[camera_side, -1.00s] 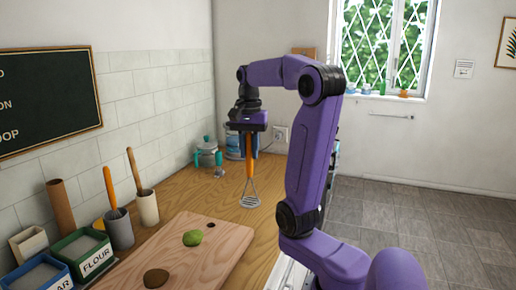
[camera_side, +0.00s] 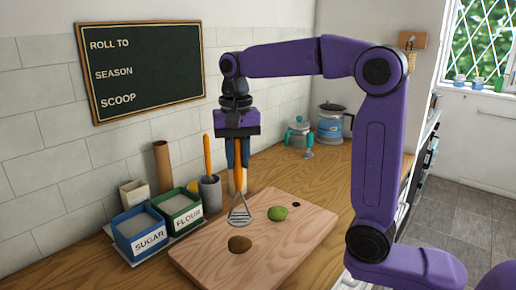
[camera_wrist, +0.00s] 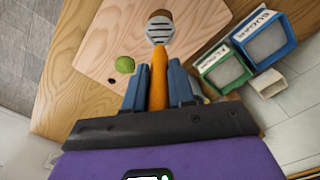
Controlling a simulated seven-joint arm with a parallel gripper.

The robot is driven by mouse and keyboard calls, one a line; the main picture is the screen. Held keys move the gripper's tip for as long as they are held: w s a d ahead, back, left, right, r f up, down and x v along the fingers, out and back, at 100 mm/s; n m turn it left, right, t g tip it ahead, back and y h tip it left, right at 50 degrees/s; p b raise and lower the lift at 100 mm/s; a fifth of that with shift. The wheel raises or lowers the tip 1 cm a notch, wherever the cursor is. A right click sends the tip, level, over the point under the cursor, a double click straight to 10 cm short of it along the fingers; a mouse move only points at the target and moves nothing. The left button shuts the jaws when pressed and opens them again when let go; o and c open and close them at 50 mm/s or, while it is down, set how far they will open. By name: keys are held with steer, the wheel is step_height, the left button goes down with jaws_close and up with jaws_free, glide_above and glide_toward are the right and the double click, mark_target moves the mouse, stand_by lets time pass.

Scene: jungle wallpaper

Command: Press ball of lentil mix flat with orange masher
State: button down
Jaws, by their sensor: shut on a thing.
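My gripper (camera_side: 237,160) is shut on the orange handle of the masher (camera_side: 240,214). The masher hangs with its grey slotted head down, over the back left part of the wooden board (camera_side: 205,257). A brown round lump (camera_side: 240,244) lies on the board, in front of the head in the side view. A green ball (camera_side: 277,213) lies to its right. Which of the two is the lentil mix is not marked. In the wrist view the masher head (camera_wrist: 160,32) partly covers the brown lump (camera_wrist: 160,14); the green ball (camera_wrist: 125,64) is left of the handle.
The blue sugar bin (camera_side: 142,233) and green flour bin (camera_side: 179,211) stand left of the board. Behind them are a grey utensil pot (camera_side: 210,193) and a brown tube (camera_side: 162,165). A kettle (camera_side: 330,124) stands far back. The board's right side is clear.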

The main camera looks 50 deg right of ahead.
mark_target(238, 188)
steer(key=shift+a+f, duration=0.15)
steer(key=shift+f, duration=3.95)
stand_by(2.8)
steer(key=shift+r, duration=0.15)
steer(key=shift+r, duration=2.2)
